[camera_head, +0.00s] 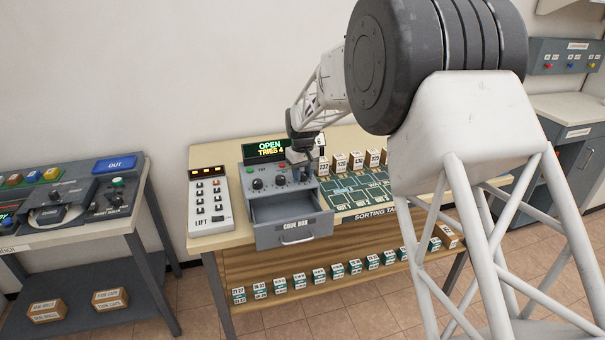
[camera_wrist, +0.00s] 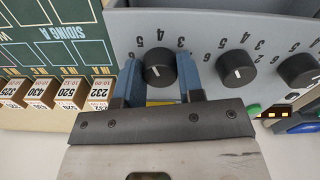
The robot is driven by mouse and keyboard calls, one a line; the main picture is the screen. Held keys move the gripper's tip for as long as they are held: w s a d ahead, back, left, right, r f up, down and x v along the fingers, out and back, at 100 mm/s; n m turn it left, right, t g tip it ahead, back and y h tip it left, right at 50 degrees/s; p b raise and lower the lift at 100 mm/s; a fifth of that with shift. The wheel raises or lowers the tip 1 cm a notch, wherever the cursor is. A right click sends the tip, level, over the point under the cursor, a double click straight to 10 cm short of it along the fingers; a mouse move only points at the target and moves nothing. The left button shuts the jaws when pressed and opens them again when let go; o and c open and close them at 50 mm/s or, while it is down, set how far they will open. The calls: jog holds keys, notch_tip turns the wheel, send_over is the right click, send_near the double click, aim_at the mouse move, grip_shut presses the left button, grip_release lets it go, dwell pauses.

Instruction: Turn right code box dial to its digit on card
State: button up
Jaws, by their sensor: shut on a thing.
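The grey code box (camera_head: 285,205) stands on the table with its drawer (camera_head: 283,222) pulled out. Its display (camera_head: 266,148) reads "OPEN" and "TRIES 4". In the wrist view the black right dial (camera_wrist: 160,68) sits between the two blue fingers of my gripper (camera_wrist: 158,75), which is shut on it. A short white mark shows on the dial, with printed digits around it. The middle dial (camera_wrist: 236,68) and left dial (camera_wrist: 298,70) are free. In the head view my gripper (camera_head: 300,160) covers the right dial. I cannot make out a digit card.
A lift keypad (camera_head: 209,200) stands left of the box. The green sorting board (camera_head: 352,193) with several numbered boxes is close on the right. More small boxes line the lower shelf (camera_head: 340,285). A grey console (camera_head: 75,205) stands at far left.

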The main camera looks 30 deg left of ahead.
aim_at(303, 173)
jog(key=n, duration=0.5)
jog(key=shift+n, duration=0.3)
jog(key=n, duration=0.6)
dwell(0.4)
jog(key=o, duration=0.9)
jog(key=shift+o, duration=0.2)
jog(key=shift+r, duration=3.9)
